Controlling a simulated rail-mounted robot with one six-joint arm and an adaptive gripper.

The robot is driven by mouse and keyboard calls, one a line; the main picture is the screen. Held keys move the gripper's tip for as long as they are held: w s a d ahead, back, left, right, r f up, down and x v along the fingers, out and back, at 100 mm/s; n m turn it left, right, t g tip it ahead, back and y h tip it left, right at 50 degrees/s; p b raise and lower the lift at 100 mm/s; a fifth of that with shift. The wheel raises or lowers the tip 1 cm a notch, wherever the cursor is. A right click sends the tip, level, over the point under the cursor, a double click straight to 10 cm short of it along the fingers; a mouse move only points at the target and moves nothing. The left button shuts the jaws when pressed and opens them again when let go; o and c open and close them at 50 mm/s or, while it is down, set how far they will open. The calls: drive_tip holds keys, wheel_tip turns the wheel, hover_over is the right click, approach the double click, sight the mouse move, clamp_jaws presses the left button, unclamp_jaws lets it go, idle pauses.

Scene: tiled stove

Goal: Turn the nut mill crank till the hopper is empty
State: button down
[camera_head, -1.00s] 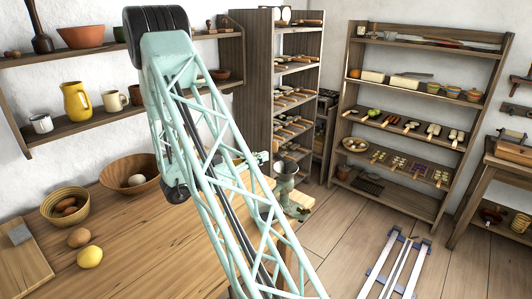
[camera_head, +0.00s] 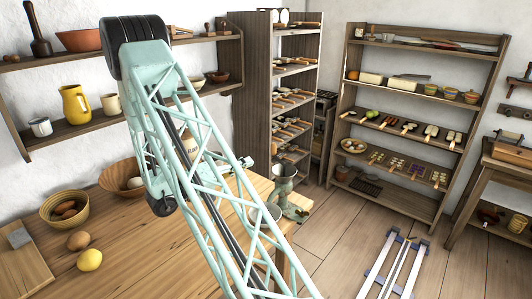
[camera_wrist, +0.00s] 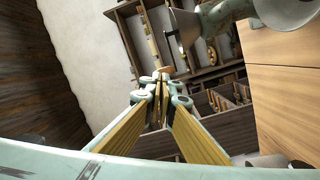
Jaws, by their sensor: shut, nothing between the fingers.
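The nut mill (camera_head: 284,180) is a grey-green metal piece at the right end of the wooden table in the head view. Pale green metal parts (camera_wrist: 230,12), which look like the mill, show at the upper right of the wrist view, with a flared cup (camera_wrist: 285,10) beside them. My gripper (camera_wrist: 164,74) is shut and empty, its fingers together in the middle of the wrist view, below and left of those metal parts. I cannot make out the crank clearly. The inside of the hopper does not show. My arm hides part of the table.
Bowls (camera_head: 64,205), a lemon (camera_head: 89,260) and a cutting board (camera_head: 22,262) lie on the table's left. A wall shelf (camera_head: 75,128) with a yellow jug (camera_head: 75,104) hangs behind. Loaded shelf racks (camera_head: 400,130) stand beyond. Floor (camera_head: 350,225) is open right of the table.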

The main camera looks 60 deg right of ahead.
sight(272, 150)
drive_tip(key=n, duration=0.2)
drive_tip(key=w+a+n, duration=0.1)
drive_tip(key=n, duration=0.1)
drive_tip(key=n+t, duration=0.1)
drive_tip(key=n, duration=0.1)
drive_tip(key=shift+w+a+f, duration=0.2)
drive_tip(key=shift+w+a, duration=0.2)
drive_tip(key=shift+s+d, duration=0.1)
drive_tip(key=shift+d, duration=0.1)
drive_tip(key=b+x, duration=0.2)
drive_tip(key=x, duration=1.1)
drive_tip(key=shift+d, duration=0.25)
drive_tip(key=shift+s+r, duration=0.1)
drive_tip(key=shift+d, duration=0.15)
idle(0.4)
drive_tip(key=shift+d+m+g, duration=0.1)
drive_tip(key=shift+m+g, duration=0.2)
drive_tip(key=shift+g, duration=0.2)
